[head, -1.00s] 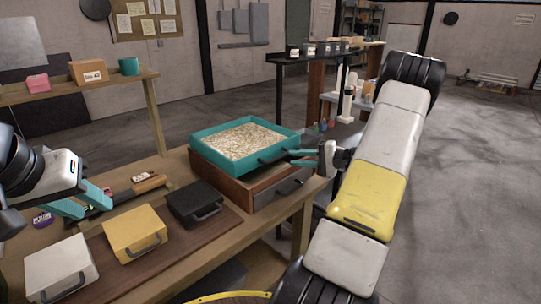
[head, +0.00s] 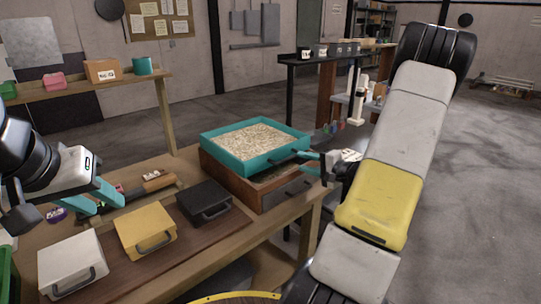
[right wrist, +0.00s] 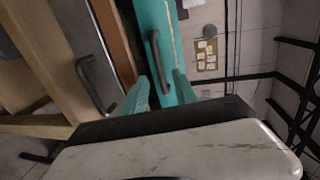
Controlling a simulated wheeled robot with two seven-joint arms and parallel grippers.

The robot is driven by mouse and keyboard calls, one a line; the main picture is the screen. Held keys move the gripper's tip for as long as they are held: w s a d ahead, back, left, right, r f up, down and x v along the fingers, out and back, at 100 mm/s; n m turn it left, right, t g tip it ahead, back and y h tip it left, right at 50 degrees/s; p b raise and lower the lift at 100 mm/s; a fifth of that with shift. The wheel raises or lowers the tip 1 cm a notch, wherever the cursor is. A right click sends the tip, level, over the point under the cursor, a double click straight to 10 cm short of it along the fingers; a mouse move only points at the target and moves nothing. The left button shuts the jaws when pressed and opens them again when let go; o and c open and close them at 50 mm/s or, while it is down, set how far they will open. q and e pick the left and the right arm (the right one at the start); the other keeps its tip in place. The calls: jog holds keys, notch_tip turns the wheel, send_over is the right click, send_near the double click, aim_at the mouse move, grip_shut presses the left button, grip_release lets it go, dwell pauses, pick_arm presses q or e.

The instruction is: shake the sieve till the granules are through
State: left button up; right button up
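The sieve (head: 215,146) is a teal square tray full of pale granules. It rests on or just above a wooden box (head: 238,190) with a drawer handle, slightly offset from it. My right gripper (head: 308,160) is at the right end of the sieve's dark handle (head: 284,159). In the right wrist view its teal fingers (right wrist: 162,78) stand apart on either side of the end of the handle (right wrist: 153,55), with gaps visible. My left gripper (head: 108,199) is open and empty above the left part of the bench.
White (head: 70,258), yellow (head: 143,225) and black (head: 203,198) handled boxes stand along the bench front. A shelf behind holds a cardboard box (head: 101,71) and a teal cup (head: 144,66). A black stand (head: 290,75) rises behind the sieve. Open floor lies right.

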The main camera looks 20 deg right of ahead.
aim_at(290, 159)
jog(key=x, duration=0.7)
jog(key=shift+w+a+f, duration=0.1)
jog(key=shift+w+a, duration=0.05)
jog(key=shift+w, duration=0.15)
jog(key=shift+c, duration=0.2)
grip_shut()
